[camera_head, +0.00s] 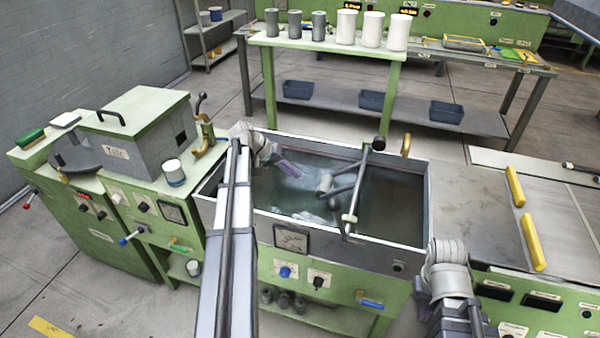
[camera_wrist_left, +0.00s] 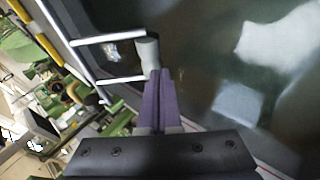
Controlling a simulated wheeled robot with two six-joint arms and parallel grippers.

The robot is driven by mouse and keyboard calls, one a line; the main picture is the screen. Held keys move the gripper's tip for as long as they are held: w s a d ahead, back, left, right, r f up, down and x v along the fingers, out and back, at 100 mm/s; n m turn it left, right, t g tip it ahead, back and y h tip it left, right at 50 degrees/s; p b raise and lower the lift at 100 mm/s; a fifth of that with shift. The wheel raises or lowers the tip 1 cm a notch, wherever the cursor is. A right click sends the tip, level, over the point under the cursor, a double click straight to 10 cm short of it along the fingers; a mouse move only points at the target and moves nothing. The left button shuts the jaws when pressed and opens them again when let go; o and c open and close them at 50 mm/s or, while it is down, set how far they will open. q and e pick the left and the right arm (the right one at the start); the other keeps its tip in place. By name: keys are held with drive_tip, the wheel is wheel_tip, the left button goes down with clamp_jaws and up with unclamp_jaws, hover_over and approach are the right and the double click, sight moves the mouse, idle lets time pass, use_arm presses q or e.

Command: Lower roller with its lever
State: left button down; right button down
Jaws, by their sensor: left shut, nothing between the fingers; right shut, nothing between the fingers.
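The water-filled tank (camera_head: 330,250) stands in the middle of the head view. A grey roller (camera_head: 325,184) hangs over the water on thin bars; the left wrist view also shows the roller (camera_wrist_left: 147,50). The lever (camera_head: 360,180) is a pale bar with a dark knob at its upper end, right of the roller. My left gripper (camera_head: 298,172) is over the tank, left of the roller, its purple fingers shut and empty. In the left wrist view its fingertips (camera_wrist_left: 159,73) appear close to the roller; contact cannot be told.
A brass-coloured ring (camera_head: 406,145) stands at the tank's back rim. A grey lidded box (camera_head: 140,130) and a white cup (camera_head: 174,172) are on the left machine. A steel table with yellow bars (camera_head: 525,215) adjoins the tank at right. A green shelf (camera_head: 330,45) holds several cylinders behind.

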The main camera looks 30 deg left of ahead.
use_arm(q)
drive_tip(key=p+v, duration=0.3)
drive_tip(key=v, duration=0.3)
drive_tip(key=shift+a+f, duration=0.2)
drive_tip(key=shift+a, duration=0.05)
drive_tip(key=shift+s, duration=0.1)
